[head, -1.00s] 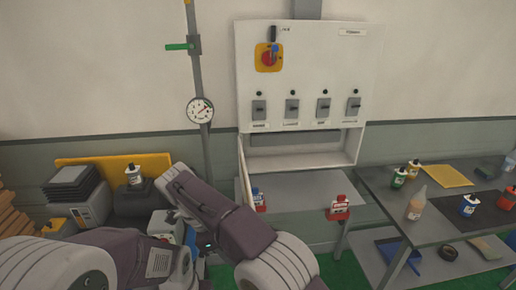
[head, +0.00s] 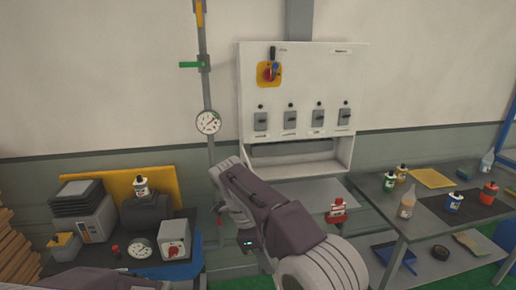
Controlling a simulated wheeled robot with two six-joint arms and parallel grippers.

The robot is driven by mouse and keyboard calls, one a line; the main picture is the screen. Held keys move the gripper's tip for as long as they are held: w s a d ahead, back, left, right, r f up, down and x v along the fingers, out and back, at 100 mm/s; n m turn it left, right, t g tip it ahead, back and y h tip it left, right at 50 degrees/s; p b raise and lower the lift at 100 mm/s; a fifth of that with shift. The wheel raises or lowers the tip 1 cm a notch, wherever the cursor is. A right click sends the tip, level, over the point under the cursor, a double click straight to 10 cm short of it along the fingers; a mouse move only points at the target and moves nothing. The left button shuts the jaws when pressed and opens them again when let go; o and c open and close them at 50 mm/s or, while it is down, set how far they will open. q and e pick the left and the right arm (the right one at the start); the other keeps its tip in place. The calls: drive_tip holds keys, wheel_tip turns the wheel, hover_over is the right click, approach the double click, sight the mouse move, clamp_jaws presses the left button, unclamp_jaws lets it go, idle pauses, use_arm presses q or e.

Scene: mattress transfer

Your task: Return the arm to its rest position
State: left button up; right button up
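My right arm (head: 275,215) comes in from the lower right and bends in front of the panel's lower left. My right gripper (head: 246,238) is at the dark wrist part below the bend, mostly hidden by the arm. Its fingers do not show clearly, and I see nothing held in it. Only a link of my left arm (head: 100,279) shows at the bottom left edge; its gripper is out of view.
A white switch panel (head: 300,80) hangs on the wall, beside a pipe with a gauge (head: 208,122). A red bottle (head: 337,211) stands on the shelf below. The right table (head: 425,226) holds several bottles. Equipment, including a white box (head: 174,240), crowds the left.

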drive_tip(key=s+d+f+g+b, duration=0.1)
drive_tip(key=s+d+f+b, duration=0.2)
drive_tip(key=d, duration=0.6)
use_arm(q)
drive_tip(key=f, duration=0.2)
drive_tip(key=s+f, duration=0.1)
drive_tip(key=f, duration=0.1)
drive_tip(key=shift+a+f+b, duration=0.1)
drive_tip(key=shift+a+b, duration=0.3)
use_arm(e)
drive_tip(key=s+d+f+n+t+y, duration=0.1)
drive_tip(key=s+d+f+n+y, duration=0.1)
drive_tip(key=s+f+n, duration=0.4)
drive_tip(key=s+d+f+n+t+y, duration=0.1)
drive_tip(key=s+d+f+n+y, duration=0.1)
drive_tip(key=s+f+n, duration=0.4)
wheel_tip(320, 180, down, 5)
drive_tip(key=d+n, duration=0.1)
drive_tip(key=n, duration=0.6)
drive_tip(key=shift+d+f+t, duration=0.15)
drive_tip(key=shift+d+t, duration=0.05)
drive_tip(key=shift+t, duration=0.1)
use_arm(q)
drive_tip(key=shift+s, duration=0.1)
use_arm(e)
drive_tip(key=shift+s, duration=0.1)
use_arm(q)
drive_tip(key=shift+a, duration=0.1)
use_arm(e)
drive_tip(key=shift+a, duration=0.1)
